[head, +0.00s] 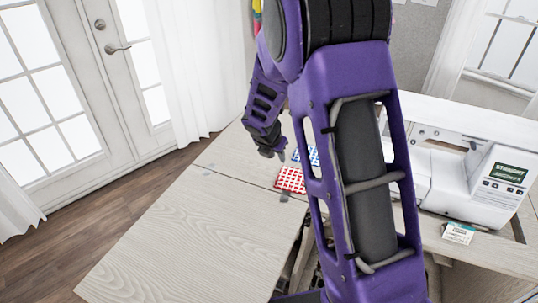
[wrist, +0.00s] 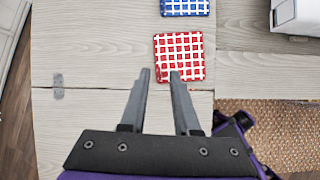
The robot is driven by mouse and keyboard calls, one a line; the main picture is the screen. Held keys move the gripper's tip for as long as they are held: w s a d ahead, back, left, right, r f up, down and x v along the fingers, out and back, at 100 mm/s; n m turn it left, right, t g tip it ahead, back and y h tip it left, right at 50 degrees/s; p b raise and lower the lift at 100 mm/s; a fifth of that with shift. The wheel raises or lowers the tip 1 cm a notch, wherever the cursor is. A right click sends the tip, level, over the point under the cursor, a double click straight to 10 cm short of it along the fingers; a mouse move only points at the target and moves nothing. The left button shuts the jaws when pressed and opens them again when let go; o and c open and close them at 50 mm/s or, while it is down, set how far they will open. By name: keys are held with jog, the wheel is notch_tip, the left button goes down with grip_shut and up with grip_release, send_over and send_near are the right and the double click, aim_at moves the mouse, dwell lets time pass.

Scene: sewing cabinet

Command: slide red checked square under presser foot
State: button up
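The red checked square (wrist: 180,55) lies flat on the pale wood cabinet top; it also shows in the head view (head: 290,180), beside my arm. The sewing machine (head: 470,165) is white and stands at the right in the head view. Its presser foot is not visible, with my purple arm covering part of that area.
A blue checked square (wrist: 185,7) lies just beyond the red one. A small white card (head: 459,233) lies in front of the machine. A gap opens in the cabinet below my arm. The left leaf (head: 190,235) is clear.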

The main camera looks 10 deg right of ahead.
jog(key=n, duration=0.2)
send_near(275, 186)
jog(key=shift+w+d+r+g, duration=0.15)
jog(key=shift+w+d, duration=0.2)
jog(key=shift+w, duration=0.2)
jog(key=shift+w+d+f+g, duration=0.1)
jog(key=shift+w+d+g, duration=0.05)
jog(key=shift+w+d, duration=0.3)
jog(key=shift+b+x, duration=1.9)
jog(key=shift+x, duration=0.9)
jog(key=shift+w+a, duration=0.1)
jog(key=shift+a, duration=0.05)
jog(key=shift+c, duration=0.2)
grip_shut()
notch_tip(275, 186, up, 5)
jog(key=p, duration=0.5)
jog(key=shift+r, duration=0.1)
